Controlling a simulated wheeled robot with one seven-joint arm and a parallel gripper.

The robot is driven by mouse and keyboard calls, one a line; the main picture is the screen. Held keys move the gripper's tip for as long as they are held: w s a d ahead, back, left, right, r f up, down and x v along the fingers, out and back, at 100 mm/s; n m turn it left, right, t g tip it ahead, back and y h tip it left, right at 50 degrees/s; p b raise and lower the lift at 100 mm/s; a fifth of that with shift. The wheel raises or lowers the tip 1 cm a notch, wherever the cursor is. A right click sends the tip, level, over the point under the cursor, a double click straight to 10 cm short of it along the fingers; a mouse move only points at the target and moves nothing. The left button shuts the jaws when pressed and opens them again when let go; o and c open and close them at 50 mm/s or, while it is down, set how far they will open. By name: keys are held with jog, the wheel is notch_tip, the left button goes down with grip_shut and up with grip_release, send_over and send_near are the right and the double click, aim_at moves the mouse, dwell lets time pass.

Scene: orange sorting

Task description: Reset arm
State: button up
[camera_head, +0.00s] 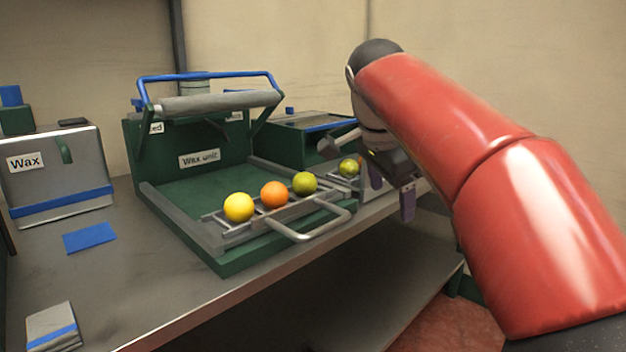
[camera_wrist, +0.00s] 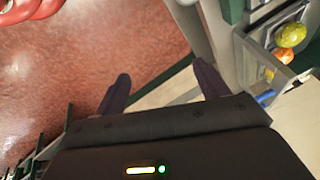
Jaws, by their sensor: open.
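My arm reaches in from the right in the head view. My gripper (camera_head: 390,188) is at the right end of the bench, beside the wax unit, with its fingers pointing down. In the wrist view my gripper (camera_wrist: 160,84) shows two dark fingers spread apart with nothing between them. Below them are the red floor and a pale strip.
The green wax unit (camera_head: 229,268) has a rack (camera_head: 300,236) holding a yellow fruit (camera_head: 239,207), an orange (camera_head: 274,195) and a green fruit (camera_head: 305,183). Another green fruit (camera_head: 348,168) is near my gripper. A wax box (camera_head: 60,175) stands left.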

jog(key=s+d+f+n+t+y, duration=0.1)
jog(key=s+d+f+n+y, duration=0.1)
jog(key=s+f+n, duration=1.2)
jog(key=s+f, duration=0.8)
jog(key=shift+d+f+t+y, duration=0.3)
jog(key=shift+d+t+y, duration=0.05)
jog(key=shift+t+y, duration=0.05)
jog(key=shift+s, duration=0.1)
jog(key=shift+c, duration=0.4)
